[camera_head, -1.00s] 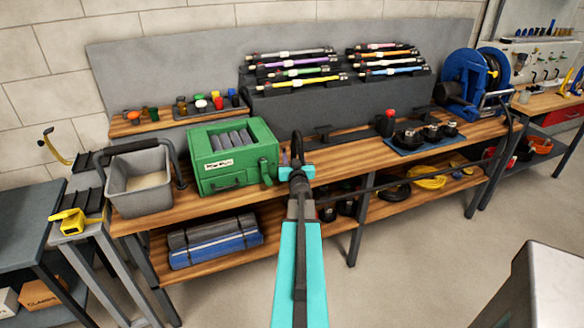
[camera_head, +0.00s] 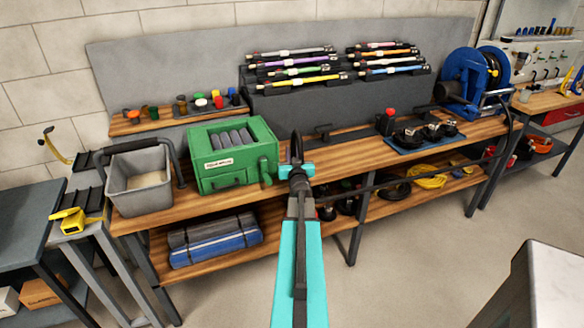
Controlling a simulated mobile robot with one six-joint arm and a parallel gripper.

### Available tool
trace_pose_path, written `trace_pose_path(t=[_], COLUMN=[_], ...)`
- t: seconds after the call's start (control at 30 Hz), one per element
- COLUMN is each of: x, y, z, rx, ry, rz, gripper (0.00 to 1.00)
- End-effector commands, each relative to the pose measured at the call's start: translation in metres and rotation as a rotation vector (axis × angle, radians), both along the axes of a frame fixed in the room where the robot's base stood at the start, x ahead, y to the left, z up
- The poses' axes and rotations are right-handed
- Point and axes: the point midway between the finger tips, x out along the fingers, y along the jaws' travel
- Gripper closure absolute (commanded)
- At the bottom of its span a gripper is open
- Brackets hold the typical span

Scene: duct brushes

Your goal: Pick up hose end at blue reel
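The blue reel (camera_head: 462,78) stands at the right end of the wooden workbench. A black hose (camera_head: 420,178) leaves the reel, drops over the bench's front edge and runs left in a long, shallow line to my gripper. My gripper (camera_head: 297,160) is at the tip of my teal arm, in front of the bench and right of the green box. A black curved piece, seemingly the hose end (camera_head: 297,143), stands up at the fingertips, and my gripper looks shut on it. The fingers are small and partly hidden.
On the bench are a grey bin (camera_head: 138,180), a green box (camera_head: 232,156), a rack of coloured rods (camera_head: 335,92) and a blue mat with black round parts (camera_head: 432,134). The lower shelf holds rolled mats (camera_head: 215,240). The floor (camera_head: 420,270) in front is clear; a light-topped cabinet (camera_head: 560,290) stands lower right.

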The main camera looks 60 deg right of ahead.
Motion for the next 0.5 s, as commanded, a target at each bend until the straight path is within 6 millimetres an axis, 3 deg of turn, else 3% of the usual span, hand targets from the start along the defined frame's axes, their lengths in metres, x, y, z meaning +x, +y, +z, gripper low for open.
trace_pose_path(t=[0.5], x=[0.000], y=[0.001], z=[0.014], rx=[-0.001], ry=[-0.001], rz=[0.001], gripper=[1.00])
